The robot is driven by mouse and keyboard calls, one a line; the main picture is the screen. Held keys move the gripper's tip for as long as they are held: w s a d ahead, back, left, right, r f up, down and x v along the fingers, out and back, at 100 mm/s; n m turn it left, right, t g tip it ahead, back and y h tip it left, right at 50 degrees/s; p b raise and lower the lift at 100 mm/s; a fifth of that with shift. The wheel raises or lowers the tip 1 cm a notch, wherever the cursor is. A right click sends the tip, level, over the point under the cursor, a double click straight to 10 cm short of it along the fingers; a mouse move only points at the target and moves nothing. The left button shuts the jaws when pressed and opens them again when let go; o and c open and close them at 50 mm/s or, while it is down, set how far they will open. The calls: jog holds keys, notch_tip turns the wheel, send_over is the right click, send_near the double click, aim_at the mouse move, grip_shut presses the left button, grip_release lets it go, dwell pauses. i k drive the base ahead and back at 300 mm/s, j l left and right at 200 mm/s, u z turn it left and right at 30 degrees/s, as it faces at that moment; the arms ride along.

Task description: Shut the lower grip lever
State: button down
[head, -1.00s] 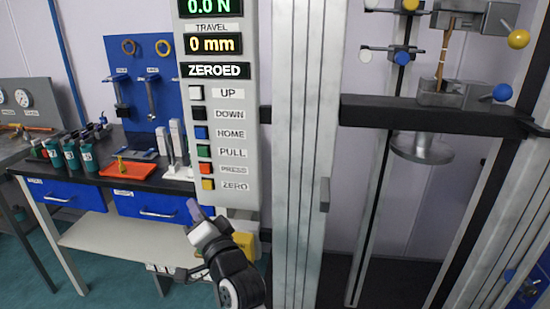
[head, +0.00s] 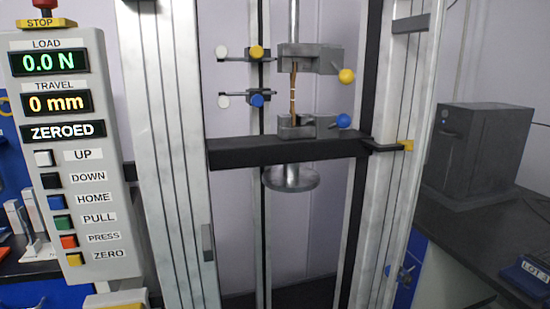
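The lower grip (head: 297,126) is a grey block on the dark crossbeam. Its lever ends in a blue ball (head: 343,121), which sticks out at the right side of the grip. The upper grip (head: 310,57) hangs above it, with a yellow ball (head: 347,76) on its lever. A thin brown specimen (head: 293,90) with lighter marks runs upright between the two grips. I cannot tell from this view whether the lower jaws are clamped on it. My gripper is not in view.
The control panel (head: 68,150) at left reads 0.0 N, 0 mm and ZEROED. A thick metal column (head: 165,150) stands between panel and grips. The crossbeam (head: 285,151) spans the frame. Knobbed rods (head: 240,100) lie left of the grips. A dark box (head: 475,150) stands on the right bench.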

aim_at(343, 121)
jog(key=i+j+z, duration=0.2)
jog(key=z, duration=0.15)
jog(key=i+j+z, duration=0.15)
jog(key=j+z, duration=0.25)
